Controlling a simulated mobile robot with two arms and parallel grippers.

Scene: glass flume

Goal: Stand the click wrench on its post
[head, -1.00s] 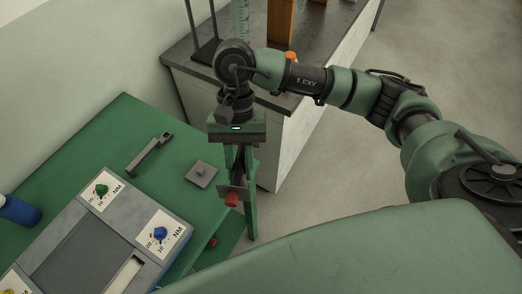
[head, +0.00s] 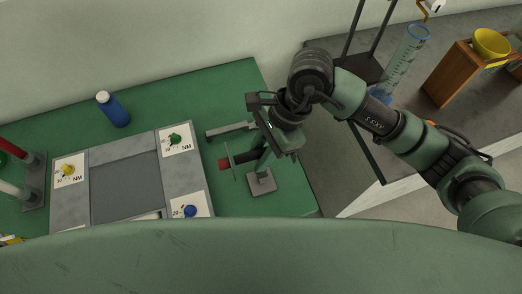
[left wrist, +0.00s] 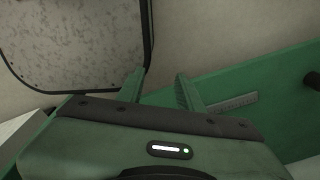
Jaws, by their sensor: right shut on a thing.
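My right gripper (head: 248,162) is shut on a dark tool with a red end (head: 224,163) and a thin grey plate-like part, seemingly the click wrench. The tool lies roughly level, its red end pointing left; the fingers and wrist hide part of it. It is over the green bench, close to a square grey base plate (head: 262,186) with a short post, largely hidden by the gripper. I cannot tell whether tool and post touch. My left gripper (left wrist: 162,90) is open and empty in the left wrist view and is not seen in the head view.
A grey panel (head: 126,150) with coloured dials lies left of the held tool. A grey bar (head: 228,130) lies behind it, and a blue bottle (head: 113,110) stands farther back. A rack (head: 35,185) is at far left. A grey counter at right holds a measuring cylinder (head: 405,60).

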